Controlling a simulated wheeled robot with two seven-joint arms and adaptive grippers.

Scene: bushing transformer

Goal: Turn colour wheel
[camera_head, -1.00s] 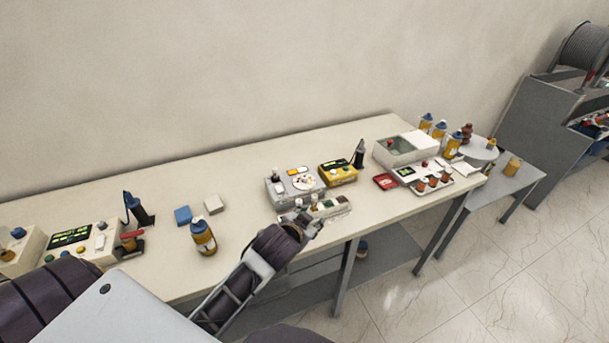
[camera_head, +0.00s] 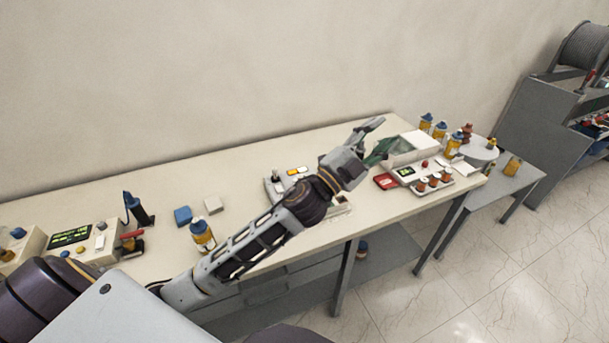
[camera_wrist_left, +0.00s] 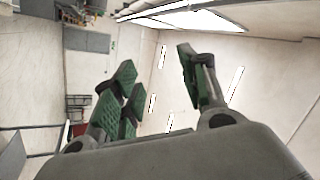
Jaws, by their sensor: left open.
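A grey device box (camera_head: 274,189) stands at mid-table in the head view, partly behind my left arm. Its top shows a small yellow and white panel (camera_head: 297,171). The colour wheel is not visible now; my arm covers that part of the box. My left gripper (camera_head: 376,138) is open and empty, raised above the table to the right of the box, with its fingers pointing up and right. In the left wrist view its green-padded fingers (camera_wrist_left: 158,90) are spread apart, with nothing between them. My right gripper is not in view.
A white-lidded box (camera_head: 410,145) and a tray of brown bottles (camera_head: 432,184) stand right of the gripper. A red box (camera_head: 385,181) lies near them. A blue-capped bottle (camera_head: 202,234) stands left. The table's back strip is clear.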

